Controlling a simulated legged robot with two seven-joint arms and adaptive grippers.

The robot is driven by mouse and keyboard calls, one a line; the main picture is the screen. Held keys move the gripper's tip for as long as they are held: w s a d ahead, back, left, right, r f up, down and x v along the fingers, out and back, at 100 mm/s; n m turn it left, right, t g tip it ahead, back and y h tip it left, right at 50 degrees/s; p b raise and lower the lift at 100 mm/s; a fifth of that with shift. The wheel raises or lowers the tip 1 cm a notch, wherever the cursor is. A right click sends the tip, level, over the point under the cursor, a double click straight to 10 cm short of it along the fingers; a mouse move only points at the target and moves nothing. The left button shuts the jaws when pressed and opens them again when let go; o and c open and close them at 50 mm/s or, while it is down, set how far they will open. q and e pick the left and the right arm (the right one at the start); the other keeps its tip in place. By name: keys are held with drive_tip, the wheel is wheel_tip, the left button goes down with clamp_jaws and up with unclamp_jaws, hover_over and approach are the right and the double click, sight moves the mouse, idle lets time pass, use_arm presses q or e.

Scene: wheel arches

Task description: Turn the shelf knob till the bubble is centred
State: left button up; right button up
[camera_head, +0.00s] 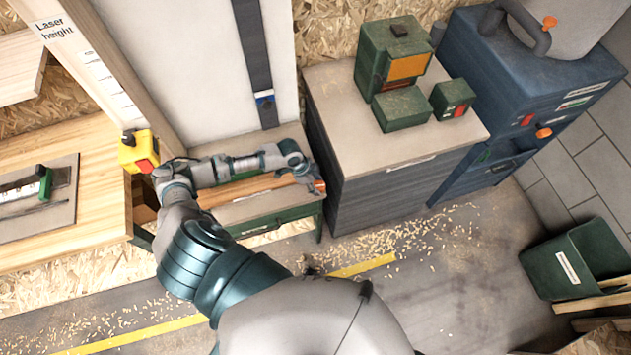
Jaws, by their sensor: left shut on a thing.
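My left arm comes up from the bottom, bends at the left and reaches right over a low shelf (235,212) with a green frame. My left gripper (316,184) is at the right end of this shelf, beside the grey cabinet. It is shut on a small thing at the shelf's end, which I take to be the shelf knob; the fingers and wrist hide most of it. An orange-brown wooden strip lies along the shelf, partly behind the arm. I cannot make out a bubble at this size. My right gripper is not in view.
A grey cabinet (375,190) with green machines (395,60) stands right of the gripper. A yellow box (138,151) with a red button sits by the "Laser height" post (98,75). A green bin (575,262) is at the right. Wood chips litter the floor.

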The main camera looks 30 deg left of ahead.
use_arm(q)
drive_tip(key=shift+d+r+n+p, duration=0.1)
drive_tip(key=shift+r+n+p, duration=0.2)
drive_tip(key=shift+n+p, duration=0.3)
drive_tip(key=shift+w+f+t, duration=0.15)
drive_tip(key=shift+t, duration=0.15)
drive_tip(key=o, duration=1.2)
drive_tip(key=shift+c, duration=0.2)
drive_tip(key=v, duration=1.1)
drive_tip(key=shift+r, duration=0.35)
